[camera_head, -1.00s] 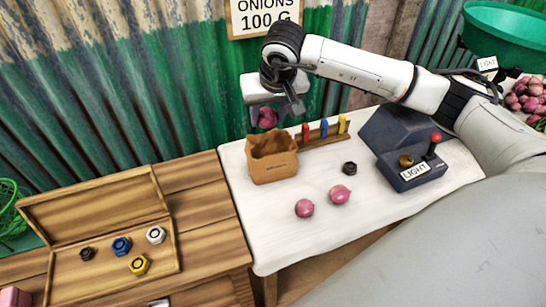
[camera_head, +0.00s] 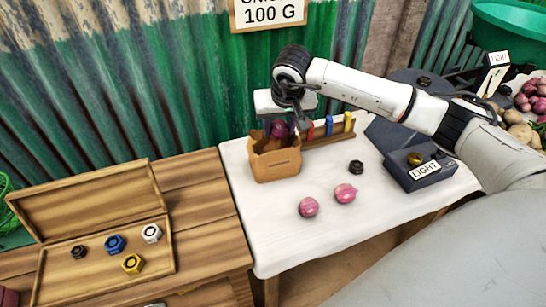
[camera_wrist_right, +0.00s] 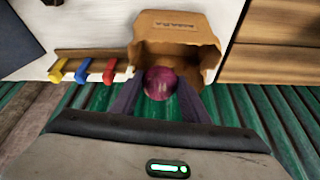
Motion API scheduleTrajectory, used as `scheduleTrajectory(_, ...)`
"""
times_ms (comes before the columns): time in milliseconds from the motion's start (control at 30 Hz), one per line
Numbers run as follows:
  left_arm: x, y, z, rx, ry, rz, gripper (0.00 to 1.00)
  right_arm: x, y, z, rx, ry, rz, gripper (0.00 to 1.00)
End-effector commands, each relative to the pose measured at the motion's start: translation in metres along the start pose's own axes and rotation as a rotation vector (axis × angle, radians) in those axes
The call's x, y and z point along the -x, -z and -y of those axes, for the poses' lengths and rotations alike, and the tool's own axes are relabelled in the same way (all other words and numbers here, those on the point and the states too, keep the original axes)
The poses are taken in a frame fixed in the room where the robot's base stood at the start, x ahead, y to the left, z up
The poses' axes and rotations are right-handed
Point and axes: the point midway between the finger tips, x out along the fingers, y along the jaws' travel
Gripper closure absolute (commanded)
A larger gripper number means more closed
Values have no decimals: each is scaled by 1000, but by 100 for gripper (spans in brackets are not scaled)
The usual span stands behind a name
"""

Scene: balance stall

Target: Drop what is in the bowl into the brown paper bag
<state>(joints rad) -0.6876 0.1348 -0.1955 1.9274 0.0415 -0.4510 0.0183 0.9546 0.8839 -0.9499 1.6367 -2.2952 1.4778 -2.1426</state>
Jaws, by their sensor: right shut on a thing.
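The brown paper bag (camera_head: 276,167) stands open-topped on the white table in the head view. My right gripper (camera_head: 284,126) is shut on a dark pink onion (camera_head: 279,129), held at the bag's mouth, its lower part close to the rim. The right wrist view shows the onion (camera_wrist_right: 160,84) between the fingers, in front of the bag's opening (camera_wrist_right: 176,60). I cannot tell how far inside it is. I cannot identify the task's bowl surely. My left gripper is not seen.
Two onions (camera_head: 309,207) (camera_head: 345,194) and a black nut-shaped weight (camera_head: 356,167) lie on the table. A wooden case (camera_head: 100,262) holds several weights. A green basin (camera_head: 512,35) is at upper right.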

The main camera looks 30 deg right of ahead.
Motion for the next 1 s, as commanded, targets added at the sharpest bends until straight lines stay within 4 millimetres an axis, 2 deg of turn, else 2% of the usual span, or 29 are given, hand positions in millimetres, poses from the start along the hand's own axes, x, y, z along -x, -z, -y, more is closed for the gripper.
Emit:
scheduleTrajectory(133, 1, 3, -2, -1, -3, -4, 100, 1, 1, 0, 0, 1, -1, 86)
scheduleTrajectory(167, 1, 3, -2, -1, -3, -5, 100, 1, 1, 0, 0, 1, -1, 53)
scheduleTrajectory(267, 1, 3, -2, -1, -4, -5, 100, 1, 0, 0, 0, 1, 0, 36)
scheduleTrajectory(567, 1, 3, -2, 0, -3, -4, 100, 1, 0, 0, 0, 0, 1, 36)
scheduleTrajectory(667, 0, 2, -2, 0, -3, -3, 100, 8, 0, 1, 0, 1, -1, 36)
scheduleTrajectory(1000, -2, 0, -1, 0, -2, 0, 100, 71, 2, 0, 1, 2, -4, 36)
